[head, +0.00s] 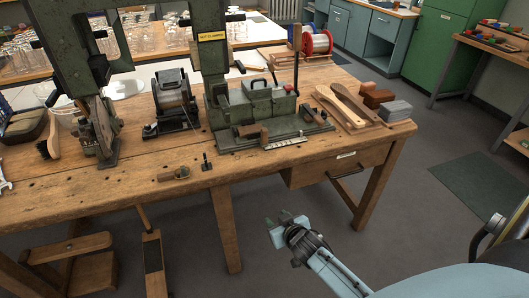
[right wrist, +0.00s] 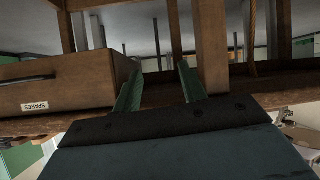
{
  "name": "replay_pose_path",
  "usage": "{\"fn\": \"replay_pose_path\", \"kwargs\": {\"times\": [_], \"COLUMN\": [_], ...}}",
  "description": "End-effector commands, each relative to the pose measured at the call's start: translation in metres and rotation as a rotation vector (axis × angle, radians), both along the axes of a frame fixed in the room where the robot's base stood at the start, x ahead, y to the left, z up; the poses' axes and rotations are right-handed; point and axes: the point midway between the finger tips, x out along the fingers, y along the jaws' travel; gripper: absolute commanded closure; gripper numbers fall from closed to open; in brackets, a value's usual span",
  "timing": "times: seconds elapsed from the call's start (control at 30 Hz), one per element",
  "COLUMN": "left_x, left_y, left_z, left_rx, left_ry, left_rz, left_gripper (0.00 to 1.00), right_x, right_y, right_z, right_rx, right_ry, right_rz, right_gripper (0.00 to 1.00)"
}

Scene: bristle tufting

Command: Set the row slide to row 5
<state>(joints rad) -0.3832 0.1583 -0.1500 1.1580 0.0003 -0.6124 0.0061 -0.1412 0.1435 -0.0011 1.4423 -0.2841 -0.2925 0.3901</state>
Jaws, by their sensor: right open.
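A green tufting machine (head: 255,100) stands on the wooden workbench (head: 130,172). Along its front runs a low green bed with a pale marked strip (head: 284,143), a brown block (head: 250,131) at the left and a small dark knob piece (head: 308,113) at the right. Which part is the row slide, and its row, is too small to tell. My right gripper (head: 286,221) is open and empty, in front of the bench and below its top, well apart from the machine. Its two green fingers show spread in the right wrist view (right wrist: 158,85). My left gripper is not in view.
A drawer (head: 325,168) labelled SPARES faces the gripper, and bench legs (head: 226,225) stand nearby. Brush handles (head: 340,105) and wooden and grey blocks (head: 395,111) lie at the bench's right end. A tall green frame (head: 211,60) rises behind.

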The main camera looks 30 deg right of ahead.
Motion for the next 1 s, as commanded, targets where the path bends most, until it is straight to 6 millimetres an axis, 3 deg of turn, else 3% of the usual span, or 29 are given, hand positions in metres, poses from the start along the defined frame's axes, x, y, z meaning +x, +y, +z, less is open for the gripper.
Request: {"fn": "replay_pose_path", "kwargs": {"times": [0.03, 0.13, 0.2, 0.3, 0.4, 0.63, 1.0], "left_x": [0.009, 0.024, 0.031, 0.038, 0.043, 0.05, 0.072], "left_y": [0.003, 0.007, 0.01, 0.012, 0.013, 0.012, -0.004], "left_z": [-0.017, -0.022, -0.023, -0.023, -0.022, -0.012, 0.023], "left_rx": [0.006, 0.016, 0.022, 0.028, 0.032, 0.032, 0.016], "left_ry": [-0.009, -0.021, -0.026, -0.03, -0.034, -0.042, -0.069], "left_rz": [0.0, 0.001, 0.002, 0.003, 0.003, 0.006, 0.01], "left_gripper": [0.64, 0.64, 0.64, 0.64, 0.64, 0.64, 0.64], "right_x": [0.023, 0.05, 0.06, 0.064, 0.065, 0.082, 0.151], "right_y": [-0.009, -0.023, -0.031, -0.037, -0.041, -0.046, -0.063], "right_z": [0.019, 0.077, 0.111, 0.148, 0.17, 0.181, 0.179], "right_rx": [-0.004, -0.008, -0.011, -0.011, -0.012, -0.014, -0.013], "right_ry": [-0.102, -0.27, -0.365, -0.465, -0.521, -0.544, -0.541], "right_rz": [-0.019, -0.053, -0.072, -0.09, -0.099, -0.102, -0.102], "right_gripper": [0.58, 0.58, 0.58, 0.58, 0.58, 0.58, 0.58]}}
